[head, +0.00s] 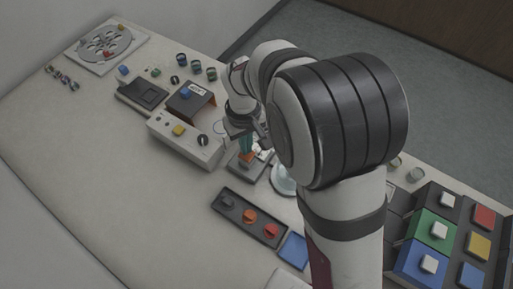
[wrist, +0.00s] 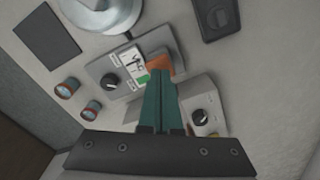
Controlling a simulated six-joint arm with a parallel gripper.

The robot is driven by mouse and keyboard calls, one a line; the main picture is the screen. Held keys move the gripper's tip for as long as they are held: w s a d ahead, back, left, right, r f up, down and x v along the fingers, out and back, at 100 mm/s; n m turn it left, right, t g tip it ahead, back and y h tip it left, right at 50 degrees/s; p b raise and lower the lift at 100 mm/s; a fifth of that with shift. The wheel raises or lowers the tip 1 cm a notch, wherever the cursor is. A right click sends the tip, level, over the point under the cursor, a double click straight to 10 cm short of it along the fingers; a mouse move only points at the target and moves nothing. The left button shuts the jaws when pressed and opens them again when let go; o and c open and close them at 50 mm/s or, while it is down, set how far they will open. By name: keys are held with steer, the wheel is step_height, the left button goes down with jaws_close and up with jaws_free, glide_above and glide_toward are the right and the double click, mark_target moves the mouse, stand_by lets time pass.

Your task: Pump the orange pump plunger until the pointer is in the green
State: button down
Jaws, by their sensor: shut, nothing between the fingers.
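The orange pump plunger (wrist: 159,62) stands on a small grey pump unit in the wrist view. Its orange also shows just below my fingertips in the head view (head: 246,159). My gripper (wrist: 158,82) has its teal fingers shut together and empty, with the tips at the plunger. I cannot tell whether they touch it. It also shows in the head view (head: 246,149). The white gauge (wrist: 128,61) sits beside the plunger, with a green patch (wrist: 143,78) at its lower edge. The pointer is too small to read surely.
A black knob (wrist: 109,81) is on the pump unit. A light box with a yellow button (head: 179,130) and dark knob stands to the left. A dark tray (head: 227,202) with red and orange knobs lies in front. A round silver thing (wrist: 100,12) stands close by.

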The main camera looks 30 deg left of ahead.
steer(key=shift+f, duration=0.1)
steer(key=shift+f, duration=1.5)
steer(key=shift+r, duration=1.55)
steer(key=shift+r, duration=0.4)
steer(key=shift+r, duration=2.5)
